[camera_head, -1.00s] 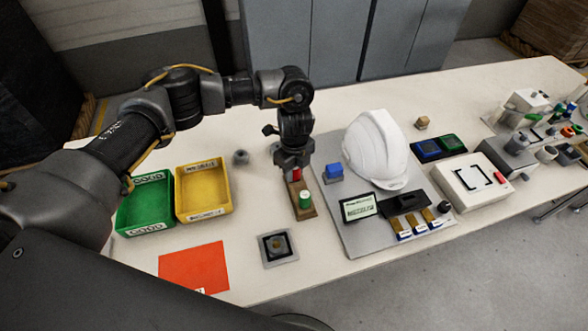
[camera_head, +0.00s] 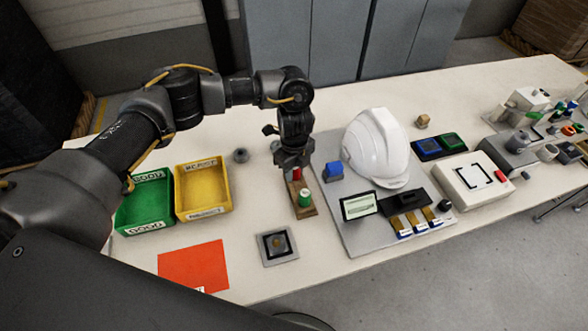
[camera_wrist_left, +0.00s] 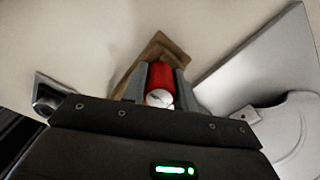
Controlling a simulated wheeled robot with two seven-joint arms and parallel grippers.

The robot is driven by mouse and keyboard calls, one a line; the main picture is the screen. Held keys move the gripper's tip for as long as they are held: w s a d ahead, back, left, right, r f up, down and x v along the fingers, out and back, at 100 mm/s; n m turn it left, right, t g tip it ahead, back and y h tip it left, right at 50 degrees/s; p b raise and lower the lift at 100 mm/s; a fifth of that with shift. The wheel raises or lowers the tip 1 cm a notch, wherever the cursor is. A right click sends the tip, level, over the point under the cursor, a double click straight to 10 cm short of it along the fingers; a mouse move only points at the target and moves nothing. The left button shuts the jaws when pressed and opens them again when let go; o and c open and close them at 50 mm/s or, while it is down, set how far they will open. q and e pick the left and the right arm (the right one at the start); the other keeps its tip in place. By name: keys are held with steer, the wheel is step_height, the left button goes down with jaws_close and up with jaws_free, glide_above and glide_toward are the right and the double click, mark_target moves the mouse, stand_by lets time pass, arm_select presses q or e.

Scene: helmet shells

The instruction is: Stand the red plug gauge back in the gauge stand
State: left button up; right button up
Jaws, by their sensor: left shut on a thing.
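The red plug gauge (camera_wrist_left: 160,80) is between the fingers of my left gripper (camera_wrist_left: 155,90), which is shut on it. In the head view the red gauge (camera_head: 296,174) shows just below my left gripper (camera_head: 293,165), at the back part of the wooden gauge stand (camera_head: 308,211). The gauge looks upright. Whether its lower end is inside the stand's hole is hidden by the fingers. A green plug gauge (camera_head: 305,196) stands in the front part of the stand. My right gripper is not in view.
A grey plate right of the stand holds a white helmet shell (camera_head: 377,148), a blue block (camera_head: 334,171) and a small display (camera_head: 359,206). Green (camera_head: 146,203) and yellow (camera_head: 203,189) bins stand left. A square fixture (camera_head: 277,246) and red sheet (camera_head: 194,267) lie in front.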

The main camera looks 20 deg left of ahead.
arm_select(q)
steer(key=o, duration=0.9)
step_height(320, 180, up, 11)
steer(key=shift+f, duration=0.1)
steer(key=shift+a, duration=0.1)
